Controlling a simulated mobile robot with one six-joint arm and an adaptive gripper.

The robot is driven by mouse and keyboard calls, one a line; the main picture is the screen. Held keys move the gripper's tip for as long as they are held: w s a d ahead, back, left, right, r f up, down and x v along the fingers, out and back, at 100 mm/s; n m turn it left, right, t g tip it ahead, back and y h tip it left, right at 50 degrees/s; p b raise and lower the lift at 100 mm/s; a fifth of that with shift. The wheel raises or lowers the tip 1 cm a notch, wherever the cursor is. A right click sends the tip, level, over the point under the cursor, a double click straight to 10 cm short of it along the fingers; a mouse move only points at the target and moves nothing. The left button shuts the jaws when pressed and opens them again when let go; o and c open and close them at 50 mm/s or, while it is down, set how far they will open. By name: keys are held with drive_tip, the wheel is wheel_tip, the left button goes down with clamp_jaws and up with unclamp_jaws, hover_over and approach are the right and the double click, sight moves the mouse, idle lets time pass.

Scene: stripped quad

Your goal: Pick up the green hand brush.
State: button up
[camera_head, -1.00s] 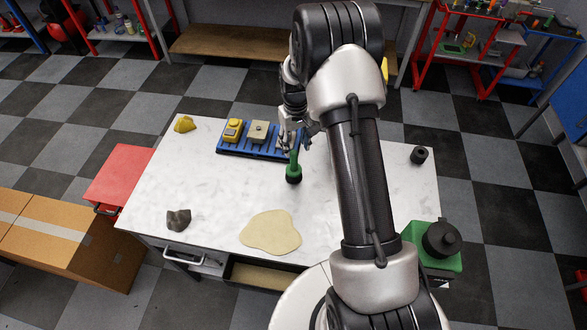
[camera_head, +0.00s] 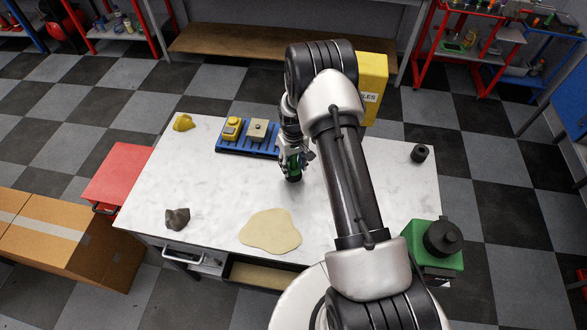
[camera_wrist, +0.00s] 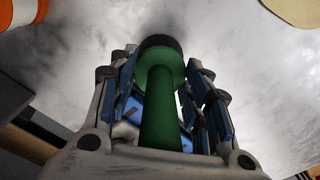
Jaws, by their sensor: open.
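The green hand brush stands on the white table, with its green part partly hidden by my gripper in the head view (camera_head: 293,172). In the wrist view the brush (camera_wrist: 160,110) shows a green handle pointing toward the camera and a dark end at the far side. My gripper (camera_wrist: 162,85) is open, with one finger on each side of the green handle. A gap shows between the handle and the right finger. In the head view my gripper (camera_head: 292,158) is low over the table at the brush.
A blue tray (camera_head: 231,149) with yellow and beige items lies just left of my gripper. A yellow lump (camera_head: 184,123), a grey rock (camera_head: 177,219), a beige flat patch (camera_head: 269,231) and a black cylinder (camera_head: 419,153) are on the table. The table's middle left is clear.

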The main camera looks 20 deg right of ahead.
drive_tip(key=shift+c, duration=0.2)
clamp_jaws()
idle(0.3)
drive_tip(key=shift+r, duration=0.15)
